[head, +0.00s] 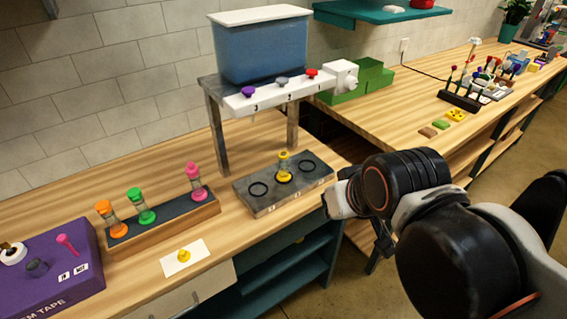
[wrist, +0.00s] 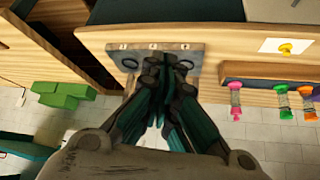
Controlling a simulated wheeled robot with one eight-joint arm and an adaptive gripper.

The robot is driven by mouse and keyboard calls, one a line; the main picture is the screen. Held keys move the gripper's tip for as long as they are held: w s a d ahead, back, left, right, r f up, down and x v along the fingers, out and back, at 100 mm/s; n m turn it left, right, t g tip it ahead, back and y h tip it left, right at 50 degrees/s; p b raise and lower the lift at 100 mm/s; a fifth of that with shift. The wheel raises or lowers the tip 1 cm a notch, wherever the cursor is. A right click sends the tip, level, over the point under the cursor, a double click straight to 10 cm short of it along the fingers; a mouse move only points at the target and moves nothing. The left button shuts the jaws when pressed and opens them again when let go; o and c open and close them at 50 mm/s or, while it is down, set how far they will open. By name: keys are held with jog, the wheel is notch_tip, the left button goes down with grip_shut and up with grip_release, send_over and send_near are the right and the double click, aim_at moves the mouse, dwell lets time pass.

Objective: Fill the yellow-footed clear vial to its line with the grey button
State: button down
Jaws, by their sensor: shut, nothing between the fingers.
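The yellow-footed clear vial (head: 284,166) stands upright on the middle ring of a grey plate (head: 262,203), below the dispenser. Its fill line and level are too small to tell. The grey button (head: 282,81) sits between the purple button (head: 249,91) and the red button (head: 312,73) on the white bar under the blue water tank (head: 262,52). My gripper (head: 338,198) is shut and empty, to the right of the plate and lower than the buttons. In the wrist view my gripper (wrist: 168,62) covers part of the plate (wrist: 195,50), and the vial cannot be made out.
A wooden rack (head: 160,226) holds orange, green and pink vials at left. A white card (head: 172,264) with a yellow piece lies in front. A purple box (head: 60,285) is at far left. Green blocks (head: 362,82) stand right of the dispenser, whose legs frame the plate's rear.

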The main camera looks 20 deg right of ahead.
notch_tip(320, 180, up, 26)
jog(key=m+t+y+p, duration=0.1)
jog(key=m+y+p, duration=0.3)
jog(key=p, duration=2.6)
send_over(282, 83)
jog(key=w+d, duration=0.1)
jog(key=w, duration=0.1)
jog(key=shift+s+d+r, duration=0.1)
jog(key=shift+d+r, duration=0.05)
jog(key=shift+d, duration=0.05)
jog(key=shift+f+b, duration=2.95)
jog(key=shift+f, duration=1.5)
jog(key=shift+f, duration=0.1)
jog(key=shift+f+b, duration=0.3)
jog(key=shift+b, duration=0.2)
